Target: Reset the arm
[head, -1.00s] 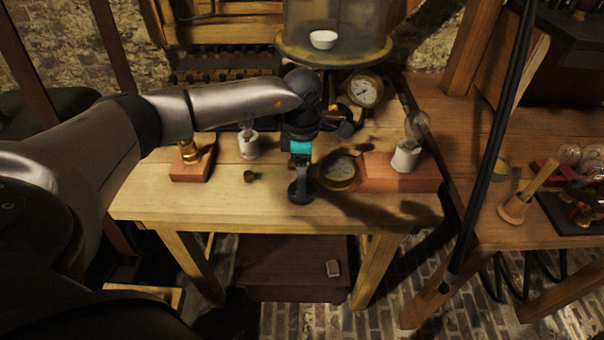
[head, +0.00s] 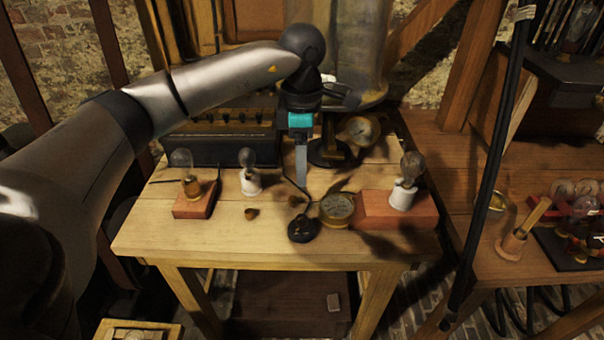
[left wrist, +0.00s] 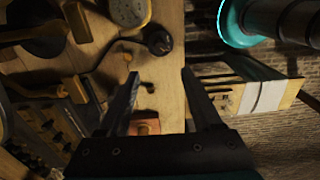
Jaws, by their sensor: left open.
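My left gripper (head: 301,178) is above the middle of the wooden workbench, pointing down, with its arm coming in from the left. In the left wrist view its two fingers (left wrist: 160,82) are spread, with nothing between the tips. A small black round object (head: 302,228) with a thin lead lies on the bench below the gripper, apart from it. It also shows in the left wrist view (left wrist: 158,40). A brass dial gauge (head: 337,208) lies just right of it. My right gripper is not in view.
A bulb on a red block (head: 192,207) and a bulb in a white socket (head: 250,184) stand left. Another white-socketed bulb (head: 404,190) stands on a long red block (head: 385,212). A glass jar (head: 350,50) and dark box (head: 215,148) stand behind. The bench's front left is clear.

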